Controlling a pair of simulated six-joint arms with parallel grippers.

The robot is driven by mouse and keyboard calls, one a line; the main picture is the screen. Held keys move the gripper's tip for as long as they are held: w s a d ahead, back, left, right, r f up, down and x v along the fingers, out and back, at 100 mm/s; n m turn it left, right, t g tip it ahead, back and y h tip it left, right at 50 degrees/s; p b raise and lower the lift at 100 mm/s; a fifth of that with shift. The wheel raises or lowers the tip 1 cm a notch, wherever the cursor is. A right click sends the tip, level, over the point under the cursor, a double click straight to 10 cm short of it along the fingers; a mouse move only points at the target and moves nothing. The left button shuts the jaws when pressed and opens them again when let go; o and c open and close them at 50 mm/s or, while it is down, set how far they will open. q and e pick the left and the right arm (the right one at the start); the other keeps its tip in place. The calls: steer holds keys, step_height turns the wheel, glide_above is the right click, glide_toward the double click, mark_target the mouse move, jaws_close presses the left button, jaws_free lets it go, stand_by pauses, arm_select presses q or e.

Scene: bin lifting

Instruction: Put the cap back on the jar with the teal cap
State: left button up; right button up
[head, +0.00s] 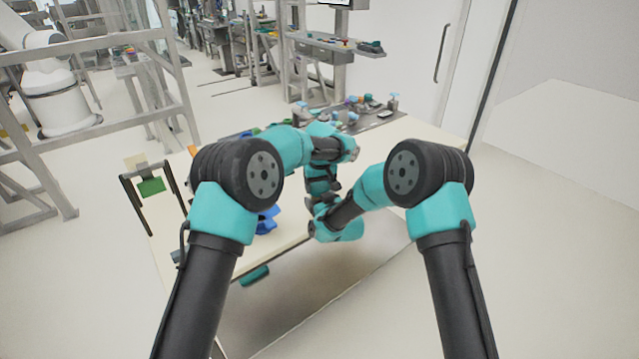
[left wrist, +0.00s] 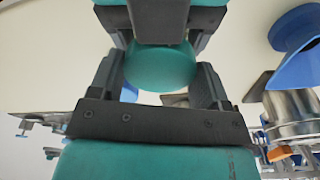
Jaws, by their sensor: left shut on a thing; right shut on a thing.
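In the left wrist view a round teal cap (left wrist: 160,66) sits between the two dark fingers of my left gripper (left wrist: 158,82), which is shut on it. A second gripper, my right one (left wrist: 158,38), faces it from the top edge, close to the cap. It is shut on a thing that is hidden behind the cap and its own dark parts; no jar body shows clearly. In the head view both arms meet over the table, my left gripper (head: 322,178) above and my right gripper (head: 318,204) just below it. The arm links hide the cap and jar there.
The pale table (head: 380,150) has free room to the right. Blue items (head: 266,220) lie near its left front, and one blue flared piece (left wrist: 294,27) shows in the wrist view beside a metallic cylinder (left wrist: 292,108).

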arm_select(q)
steer(key=shift+f, duration=0.35)
steer(key=shift+s+d+f, duration=0.1)
steer(key=shift+f, duration=0.7)
stand_by(0.5)
steer(key=shift+f, duration=0.2)
stand_by(0.6)
steer(key=shift+r, duration=0.1)
steer(key=shift+s+r, duration=0.1)
steer(key=shift+r, duration=0.1)
steer(key=shift+r, duration=0.45)
stand_by(0.7)
steer(key=shift+r, duration=0.1)
stand_by(0.4)
steer(key=shift+w+f, duration=0.2)
steer(key=shift+f, duration=0.45)
stand_by(0.8)
